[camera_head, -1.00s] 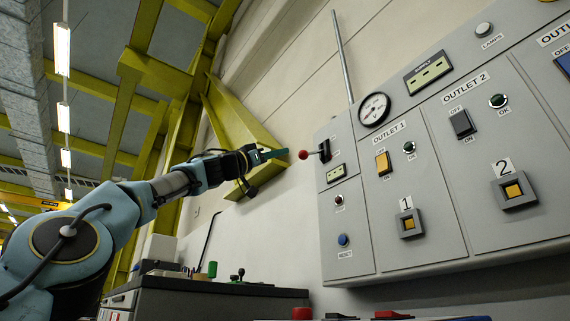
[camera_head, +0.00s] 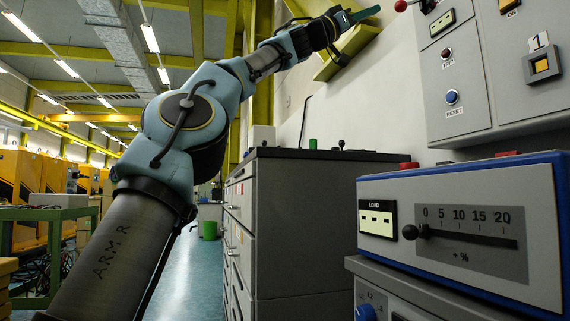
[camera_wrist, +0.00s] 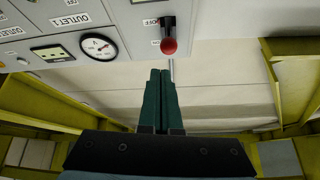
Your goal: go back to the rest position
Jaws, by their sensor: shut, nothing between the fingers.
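My gripper (camera_head: 367,14) is at the top of the head view, raised in front of the wall and just left of the grey panel. In the wrist view its two green fingers (camera_wrist: 158,100) lie side by side, shut and empty. The lever with the red knob (camera_wrist: 169,46) is on the panel just beyond the fingertips, with a visible gap between them. The same red knob (camera_head: 401,6) shows at the top edge of the head view, to the right of the fingertips.
The grey wall panel (camera_head: 462,126) has a blue RESET button and a lit button marked 1. Below it stands a blue-edged box (camera_head: 450,215) with a slider scale. A grey cabinet (camera_head: 300,220) is at the centre. The floor (camera_head: 195,275) left of the cabinet is open.

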